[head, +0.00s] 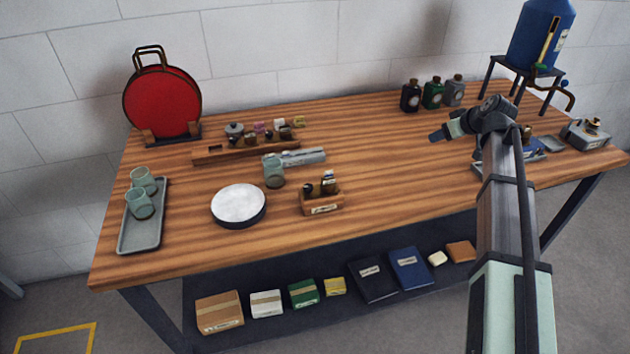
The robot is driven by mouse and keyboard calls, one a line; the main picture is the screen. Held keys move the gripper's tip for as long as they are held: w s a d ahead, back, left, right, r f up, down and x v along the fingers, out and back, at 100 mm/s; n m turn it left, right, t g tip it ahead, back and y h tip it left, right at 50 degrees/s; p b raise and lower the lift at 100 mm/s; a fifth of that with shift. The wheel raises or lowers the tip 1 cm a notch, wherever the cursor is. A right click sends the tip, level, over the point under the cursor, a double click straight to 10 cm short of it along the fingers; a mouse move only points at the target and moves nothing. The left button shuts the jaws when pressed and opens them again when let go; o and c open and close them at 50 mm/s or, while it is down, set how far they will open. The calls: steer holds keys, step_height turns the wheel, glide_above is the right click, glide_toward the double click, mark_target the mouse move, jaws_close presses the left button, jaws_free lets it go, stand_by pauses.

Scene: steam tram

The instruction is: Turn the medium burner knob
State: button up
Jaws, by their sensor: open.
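I cannot make out a medium burner knob in the head view. A small grey metal device (590,134) with a brown-topped fitting stands at the table's right end and may be a burner, but no knob on it is clear. My gripper (437,135) is open and empty. It points left above the right part of the wooden table (385,165), well to the left of the grey device. My arm hides part of the table between them.
A blue tank (541,35) stands on a dark stand (527,68) at the back right. Dark bottles (411,96) stand left of it. A wooden caddy (322,203), white round plate (238,203) and grey tray (143,235) lie leftward. The table's middle is mostly clear.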

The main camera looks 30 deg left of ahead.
steer(key=s+a+r+n+g+h, duration=0.1)
steer(key=s+a+r+n+g, duration=0.15)
steer(key=s+a, duration=0.7)
step_height(320, 180, up, 6)
steer(key=n+g+h, duration=0.3)
steer(key=n+h, duration=0.2)
steer(key=h, duration=0.1)
glide_above(308, 186)
step_height(308, 186, down, 13)
steer(key=shift+d+f, duration=0.1)
steer(key=shift+f, duration=0.1)
jaws_close()
